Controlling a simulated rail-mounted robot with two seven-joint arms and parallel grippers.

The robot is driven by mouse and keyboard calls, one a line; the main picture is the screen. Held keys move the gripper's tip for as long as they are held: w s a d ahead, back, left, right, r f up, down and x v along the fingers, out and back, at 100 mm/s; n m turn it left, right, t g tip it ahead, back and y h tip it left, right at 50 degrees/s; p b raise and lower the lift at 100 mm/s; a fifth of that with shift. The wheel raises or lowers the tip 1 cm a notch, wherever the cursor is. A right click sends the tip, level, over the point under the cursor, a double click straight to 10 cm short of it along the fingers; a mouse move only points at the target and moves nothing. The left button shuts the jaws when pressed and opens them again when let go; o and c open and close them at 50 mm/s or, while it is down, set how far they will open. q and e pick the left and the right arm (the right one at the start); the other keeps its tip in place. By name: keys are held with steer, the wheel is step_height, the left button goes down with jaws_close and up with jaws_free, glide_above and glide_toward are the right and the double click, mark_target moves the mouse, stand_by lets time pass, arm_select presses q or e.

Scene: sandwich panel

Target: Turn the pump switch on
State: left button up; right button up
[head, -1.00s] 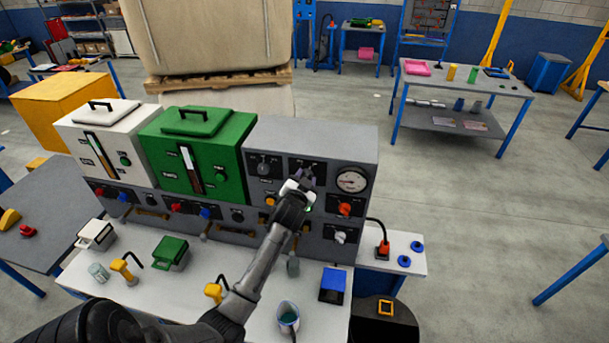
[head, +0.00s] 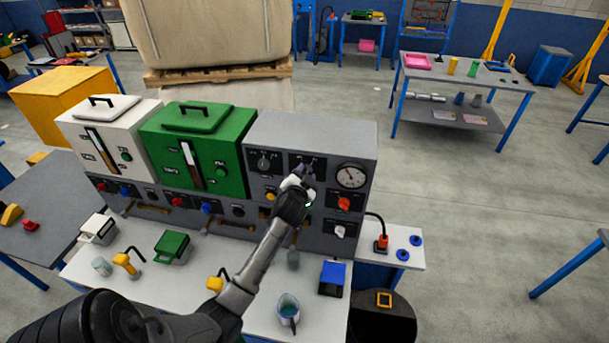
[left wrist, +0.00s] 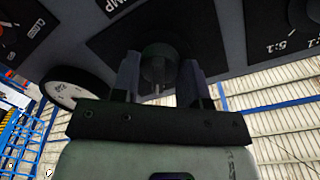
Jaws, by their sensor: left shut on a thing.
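The pump switch is a dark round knob (left wrist: 158,66) on a black plate of the grey panel, with the label letters "MP" legible above it in the left wrist view. My left gripper (left wrist: 157,82) is shut on this knob, one finger on each side of it. A pale pointer line shows on the knob between the fingers; I cannot tell which setting it marks. In the head view my left gripper (head: 304,173) reaches up to the panel (head: 325,137) and covers most of the switch. My right gripper is not in view.
Left is another dark knob (head: 264,163).

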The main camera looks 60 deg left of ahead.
arm_select(q)
steer(key=o, duration=0.9)
steer(key=shift+b+v, duration=1.2)
steer(key=shift+v, duration=5.75)
steer(key=shift+a, duration=0.1)
